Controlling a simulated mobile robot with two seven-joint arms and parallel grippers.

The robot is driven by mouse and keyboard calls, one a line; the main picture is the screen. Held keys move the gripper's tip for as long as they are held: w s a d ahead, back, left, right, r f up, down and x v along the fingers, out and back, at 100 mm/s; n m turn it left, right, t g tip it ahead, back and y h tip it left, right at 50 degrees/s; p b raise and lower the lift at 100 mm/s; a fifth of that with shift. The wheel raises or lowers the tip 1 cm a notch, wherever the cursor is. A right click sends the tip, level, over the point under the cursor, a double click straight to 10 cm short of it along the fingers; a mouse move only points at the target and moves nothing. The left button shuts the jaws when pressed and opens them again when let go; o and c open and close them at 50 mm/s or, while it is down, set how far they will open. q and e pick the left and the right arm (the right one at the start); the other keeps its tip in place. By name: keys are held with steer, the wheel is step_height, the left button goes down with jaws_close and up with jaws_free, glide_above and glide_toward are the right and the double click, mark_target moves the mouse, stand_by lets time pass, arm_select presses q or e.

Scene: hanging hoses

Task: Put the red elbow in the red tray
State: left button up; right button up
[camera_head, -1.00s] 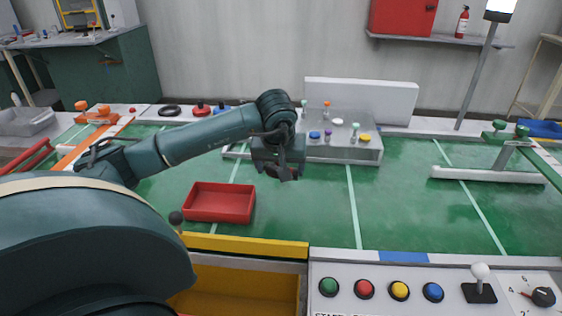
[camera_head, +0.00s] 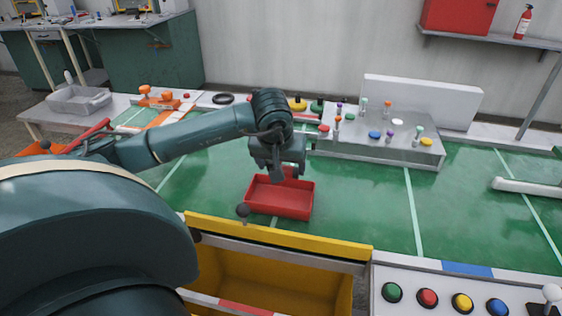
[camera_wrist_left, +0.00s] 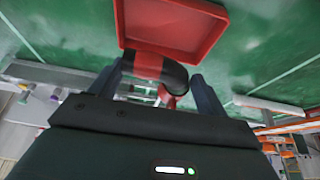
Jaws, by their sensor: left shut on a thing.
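The red tray (camera_head: 283,207) lies on the green table in the head view. It also shows at the top of the left wrist view (camera_wrist_left: 178,25). My left gripper (camera_head: 285,176) hangs over the tray's back part. In the left wrist view the red elbow (camera_wrist_left: 148,66), a curved piece with red and dark sections, sits between the fingers of my left gripper (camera_wrist_left: 158,80). The gripper is shut on it, with the tray beyond. In the head view the elbow is mostly hidden by the gripper. My right gripper is not in view.
A grey fixture with coloured knobs (camera_head: 375,152) stands behind and right of the tray. A yellow bin (camera_head: 270,280) is in front, beside a panel of coloured buttons (camera_head: 445,300). Green table is free right of the tray.

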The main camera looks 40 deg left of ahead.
arm_select(q)
steer(key=shift+f, duration=0.65)
steer(key=shift+f+b, duration=0.85)
steer(key=shift+f, duration=0.45)
step_height(320, 180, down, 3)
steer(key=b, duration=0.3)
steer(key=shift+f+b, duration=0.15)
steer(key=shift+b, duration=0.15)
step_height(320, 180, down, 2)
steer(key=shift+f+b, duration=0.15)
steer(key=shift+b, duration=0.85)
steer(key=shift+f, duration=0.15)
steer(key=o, duration=1)
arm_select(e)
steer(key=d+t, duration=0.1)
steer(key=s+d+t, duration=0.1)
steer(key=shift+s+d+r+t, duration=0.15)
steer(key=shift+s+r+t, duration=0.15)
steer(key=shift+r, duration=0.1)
